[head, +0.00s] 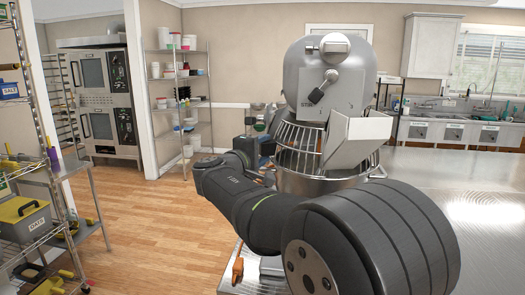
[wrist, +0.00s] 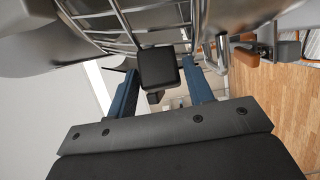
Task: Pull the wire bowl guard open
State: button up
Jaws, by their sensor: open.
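The wire bowl guard (head: 300,136) is a cage of metal bars below the grey mixer head (head: 328,78) and above the steel bowl (head: 308,183). Its bars (wrist: 112,20) also cross the top of the wrist view. My gripper (wrist: 160,70) is open, with its two blue fingers pointing toward the guard. A dark block (wrist: 157,68), possibly the guard's handle, shows between the fingers, with a gap on each side. Its depth relative to the fingertips is unclear. In the head view my gripper is at the guard's left side, partly hidden by my arm.
A metal chute (head: 357,138) juts from the guard's right side. A steel table (head: 470,190) spreads to the right. Wire shelves (head: 180,85) and an oven (head: 100,100) stand at the back left. Wooden floor (head: 140,215) is open to the left.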

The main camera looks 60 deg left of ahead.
aim_at(332, 163)
grip_shut()
jog(key=shift+s+d+n+g+y, duration=0.15)
jog(key=shift+d+n+g+y, duration=0.2)
jog(key=shift+d+y, duration=0.25)
jog(key=d+n+g+y, duration=0.1)
jog(key=d, duration=0.1)
jog(key=d+n+g+y, duration=0.1)
jog(key=d+y, duration=0.1)
jog(key=d, duration=0.1)
jog(key=shift+s+d+n, duration=0.1)
jog(key=shift+d+n, duration=0.15)
jog(key=shift+d, duration=0.1)
jog(key=w+d, duration=0.1)
jog(key=d, duration=0.2)
jog(key=w+d, duration=0.1)
jog(key=d, duration=0.1)
jog(key=w+d, duration=0.1)
jog(key=d, duration=0.2)
jog(key=shift+w+d, duration=0.15)
jog(key=shift+d, duration=0.2)
jog(key=shift+w+d, duration=0.7)
jog(key=shift+d, duration=0.25)
jog(key=shift+w+d+n+g+y, duration=0.7)
jog(key=shift+w+d+y, duration=0.2)
jog(key=shift+w+d, duration=0.65)
jog(key=shift+w, duration=0.2)
jog(key=shift+w+d, duration=0.1)
jog(key=shift+w, duration=0.05)
